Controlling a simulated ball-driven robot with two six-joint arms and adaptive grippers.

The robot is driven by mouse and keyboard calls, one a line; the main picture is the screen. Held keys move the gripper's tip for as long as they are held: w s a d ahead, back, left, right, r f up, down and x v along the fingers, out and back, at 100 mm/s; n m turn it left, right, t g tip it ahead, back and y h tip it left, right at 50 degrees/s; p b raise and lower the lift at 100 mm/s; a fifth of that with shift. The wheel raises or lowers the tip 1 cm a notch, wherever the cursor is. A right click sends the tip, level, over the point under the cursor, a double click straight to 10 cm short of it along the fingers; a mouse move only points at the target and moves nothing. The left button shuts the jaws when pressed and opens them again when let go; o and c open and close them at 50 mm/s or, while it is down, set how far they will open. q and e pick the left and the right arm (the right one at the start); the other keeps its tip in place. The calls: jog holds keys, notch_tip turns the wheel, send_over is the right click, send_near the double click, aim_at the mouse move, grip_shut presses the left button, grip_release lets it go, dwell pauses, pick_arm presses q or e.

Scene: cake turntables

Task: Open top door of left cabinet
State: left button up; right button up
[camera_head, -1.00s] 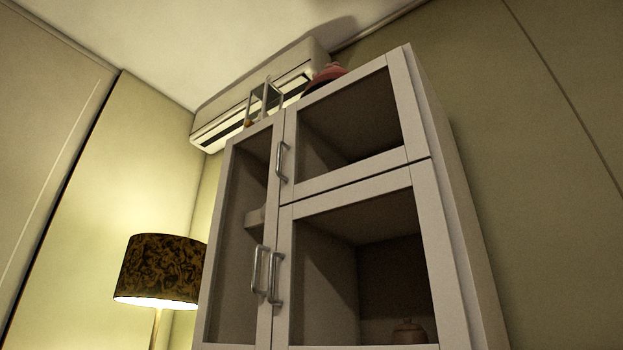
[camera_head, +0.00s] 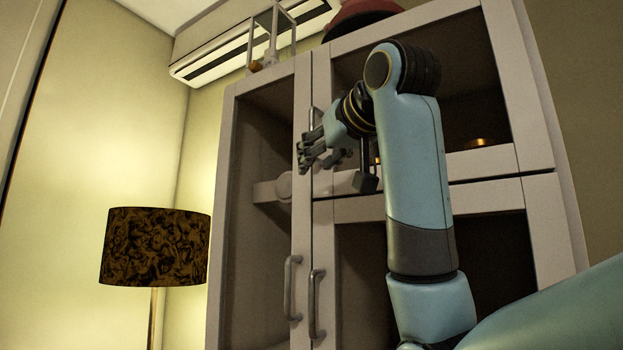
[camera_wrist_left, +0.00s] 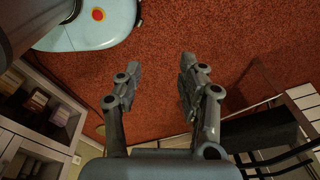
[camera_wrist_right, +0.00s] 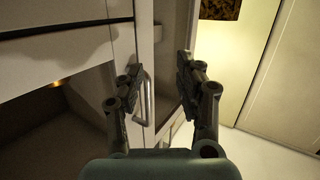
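The white cabinet (camera_head: 545,215) has glass-fronted doors and stands in front of me in the head view. Its top door (camera_head: 460,165) is shut and carries a vertical metal handle (camera_head: 312,118). My right gripper (camera_head: 312,152) is at this handle, covering its lower part. In the right wrist view, the open fingers of my right gripper (camera_wrist_right: 158,68) have the handle (camera_wrist_right: 145,97) between them, nearer the left finger; contact cannot be told. My left gripper (camera_wrist_left: 160,66) is open and empty above the red carpet, and is not in the head view.
Two lower handles (camera_head: 291,288) (camera_head: 316,303) sit side by side below. A lamp (camera_head: 155,247) stands left of the cabinet. An air conditioner (camera_head: 240,45) is on the wall behind. A reddish object (camera_head: 365,14) and a small frame (camera_head: 272,35) rest on top.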

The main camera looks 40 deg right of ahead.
jog(key=t, duration=0.2)
send_near(313, 122)
jog(key=shift+m+h, duration=0.3)
jog(key=shift+m, duration=0.1)
jog(key=w+p, duration=0.1)
jog(key=w, duration=0.2)
jog(key=w+d+p, duration=0.1)
jog(key=w, duration=0.2)
jog(key=w+p, duration=0.2)
jog(key=w, duration=0.1)
jog(key=shift+d+r, duration=0.2)
jog(key=shift+r, duration=0.1)
jog(key=shift+w+d+f, duration=0.1)
jog(key=shift+w+f, duration=0.05)
jog(key=shift+w, duration=0.65)
pick_arm(q)
jog(key=shift+w+a+r, duration=0.1)
jog(key=shift+w+r, duration=0.1)
jog(key=shift+r, duration=0.5)
jog(key=shift+w+d+r, duration=0.1)
jog(key=shift+w+r, duration=0.1)
jog(key=shift+r, duration=0.55)
jog(key=shift+w+a+r, duration=0.1)
jog(key=shift+w+r, duration=0.1)
jog(key=shift+r, duration=0.5)
pick_arm(e)
grip_shut()
